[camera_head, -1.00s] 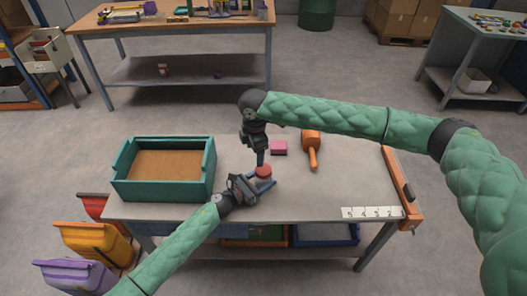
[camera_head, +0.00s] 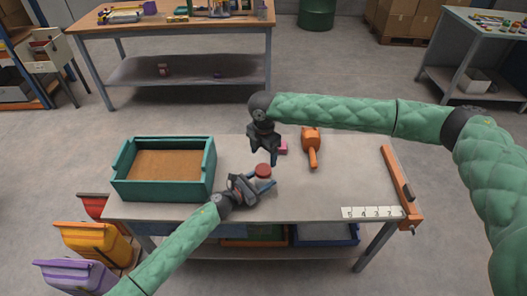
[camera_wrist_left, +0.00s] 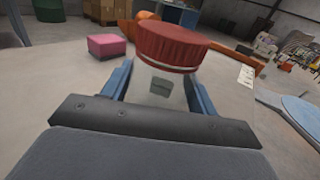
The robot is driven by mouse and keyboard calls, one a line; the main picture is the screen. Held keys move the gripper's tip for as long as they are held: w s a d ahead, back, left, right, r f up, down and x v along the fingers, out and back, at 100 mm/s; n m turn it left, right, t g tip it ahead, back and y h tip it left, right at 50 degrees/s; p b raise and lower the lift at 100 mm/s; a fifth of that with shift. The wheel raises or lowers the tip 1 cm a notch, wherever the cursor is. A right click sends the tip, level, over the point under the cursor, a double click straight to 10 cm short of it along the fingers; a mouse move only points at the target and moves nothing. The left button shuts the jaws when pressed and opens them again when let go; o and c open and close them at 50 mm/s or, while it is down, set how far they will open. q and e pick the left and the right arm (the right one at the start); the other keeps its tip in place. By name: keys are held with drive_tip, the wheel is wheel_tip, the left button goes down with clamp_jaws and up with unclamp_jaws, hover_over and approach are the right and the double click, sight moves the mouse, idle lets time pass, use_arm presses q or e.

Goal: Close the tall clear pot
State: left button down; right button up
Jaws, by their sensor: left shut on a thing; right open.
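The tall clear pot (camera_wrist_left: 160,85) stands between the fingers of my left gripper (camera_head: 263,180), which is shut on it. A small grey-green patch shows on or inside the pot's clear wall. A red ribbed lid (camera_head: 263,170) sits on the pot's mouth; it also shows in the left wrist view (camera_wrist_left: 172,46), with a pale ring under its edge. I cannot tell whether the lid is fully tight. My right gripper (camera_head: 265,157) is open and empty, pointing down just above and behind the lid. Most of the pot is hidden in the head view.
A teal-walled tray (camera_head: 163,193) stands at the table's left. A number strip (camera_head: 371,212) and an orange clamp-like bar (camera_head: 402,189) are at the right. The table's right middle is clear.

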sight(263, 169)
drive_tip(key=shift+f, duration=3.6)
drive_tip(key=c, duration=1)
drive_tip(key=m, duration=0.4)
drive_tip(key=shift+m, duration=0.4)
drive_tip(key=o, duration=1.2)
drive_tip(key=shift+c, duration=0.2)
wheel_tip(263, 169, up, 12)
